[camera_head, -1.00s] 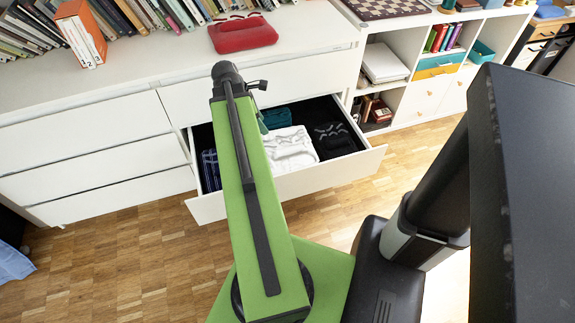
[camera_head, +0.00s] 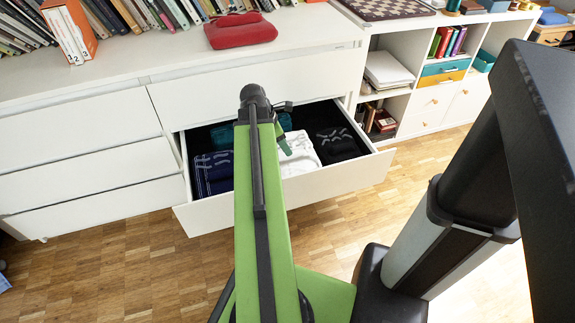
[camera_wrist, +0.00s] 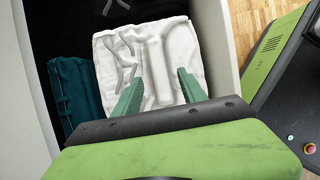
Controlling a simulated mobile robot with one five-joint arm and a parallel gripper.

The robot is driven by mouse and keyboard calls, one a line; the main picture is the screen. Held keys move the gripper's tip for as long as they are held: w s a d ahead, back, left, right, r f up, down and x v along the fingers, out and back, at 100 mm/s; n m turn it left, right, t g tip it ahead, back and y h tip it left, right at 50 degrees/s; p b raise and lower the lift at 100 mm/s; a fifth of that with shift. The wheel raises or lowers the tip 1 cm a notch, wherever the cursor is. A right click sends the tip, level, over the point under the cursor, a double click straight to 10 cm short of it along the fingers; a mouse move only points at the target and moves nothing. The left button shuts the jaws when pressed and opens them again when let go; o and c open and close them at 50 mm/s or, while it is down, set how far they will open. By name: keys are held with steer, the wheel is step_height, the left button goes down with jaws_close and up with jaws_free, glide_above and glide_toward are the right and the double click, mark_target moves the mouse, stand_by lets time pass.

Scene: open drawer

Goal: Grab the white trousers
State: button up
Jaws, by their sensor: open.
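The white trousers (camera_head: 301,154) lie folded in the open drawer, partly hidden behind my arm in the head view. In the wrist view the white trousers (camera_wrist: 180,48) lie right below my gripper (camera_wrist: 156,82). Its two green fingers are spread apart over the cloth with nothing between them but the view of the trousers. I cannot tell whether the fingertips touch the cloth. In the head view only part of my gripper (camera_head: 284,142) shows, beside the arm, over the left part of the trousers.
The open drawer (camera_head: 330,181) also holds dark blue trousers (camera_head: 213,172) at left, black clothing (camera_head: 338,142) at right and teal clothing (camera_wrist: 76,98). The drawer's walls stand close around the gripper. The floor in front is clear.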

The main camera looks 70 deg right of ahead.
steer(key=b+x, duration=0.5)
steer(key=shift+w+f, duration=0.1)
steer(key=shift+f, duration=0.2)
steer(key=shift+r, duration=0.2)
jaws_close()
stand_by(0.9)
